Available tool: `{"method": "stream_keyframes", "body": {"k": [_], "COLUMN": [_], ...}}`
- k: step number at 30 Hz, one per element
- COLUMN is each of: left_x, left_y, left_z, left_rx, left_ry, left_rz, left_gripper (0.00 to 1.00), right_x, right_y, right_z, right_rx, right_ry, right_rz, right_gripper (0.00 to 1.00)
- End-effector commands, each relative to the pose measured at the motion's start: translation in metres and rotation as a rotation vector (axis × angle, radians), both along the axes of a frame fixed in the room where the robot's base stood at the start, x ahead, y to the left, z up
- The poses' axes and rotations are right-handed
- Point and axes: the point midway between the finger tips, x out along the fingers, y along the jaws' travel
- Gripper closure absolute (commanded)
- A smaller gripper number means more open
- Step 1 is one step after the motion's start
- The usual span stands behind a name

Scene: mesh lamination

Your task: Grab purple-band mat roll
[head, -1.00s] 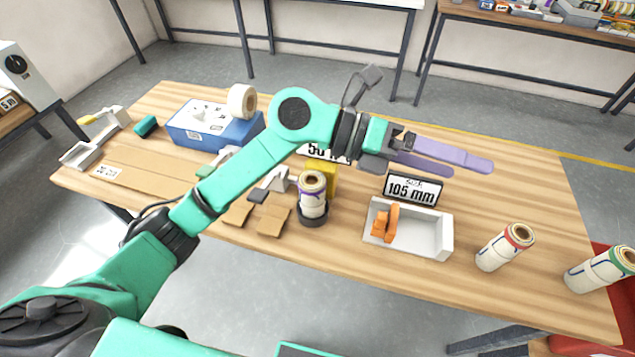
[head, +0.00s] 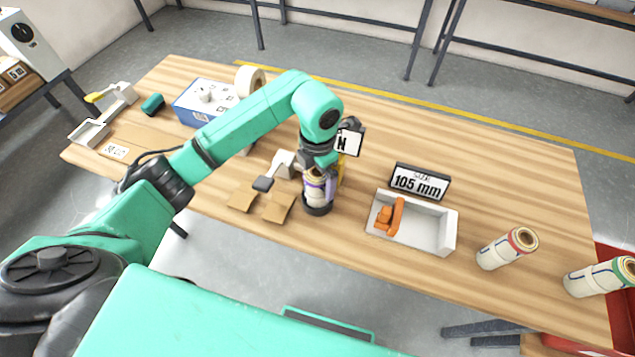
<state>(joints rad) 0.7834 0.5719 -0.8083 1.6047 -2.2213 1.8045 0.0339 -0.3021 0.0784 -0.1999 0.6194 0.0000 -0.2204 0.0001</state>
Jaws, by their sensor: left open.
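The purple-band mat roll (head: 314,193) stands upright in a dark round holder (head: 317,209) near the front edge of the table. My left gripper (head: 321,187) points down over the roll from above. It is open. The wrist hides the top of the roll. I cannot tell whether the fingers touch it. My right gripper is not in view.
A white tray (head: 445,231) with an orange tool (head: 390,215) sits to the right, before a 105 mm sign (head: 420,183). Red-band (head: 507,248) and green-band (head: 598,277) rolls are further right. Brown pieces (head: 277,207) lie left of the holder. A blue box (head: 196,103) stands behind left.

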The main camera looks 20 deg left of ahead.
Motion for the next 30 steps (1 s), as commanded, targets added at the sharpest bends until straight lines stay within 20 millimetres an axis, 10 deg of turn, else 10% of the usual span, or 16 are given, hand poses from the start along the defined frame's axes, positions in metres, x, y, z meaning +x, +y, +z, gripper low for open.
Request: {"method": "stream_keyframes", "body": {"k": [11,18,30], "left_x": [-0.001,-0.001,0.001], "left_y": [0.000,0.000,-0.001], "left_z": [-0.027,-0.027,-0.016], "left_rx": [-0.001,-0.001,-0.003], "left_ry": [-0.002,-0.002,-0.004], "left_rz": [-0.002,-0.002,-0.001], "left_gripper": [0.00,0.92,1.00], "right_x": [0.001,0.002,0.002], "right_y": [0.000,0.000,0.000], "right_z": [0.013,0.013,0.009], "right_rx": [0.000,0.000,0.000], "right_ry": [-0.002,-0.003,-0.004], "right_rz": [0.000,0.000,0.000], "right_gripper": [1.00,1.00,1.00]}}
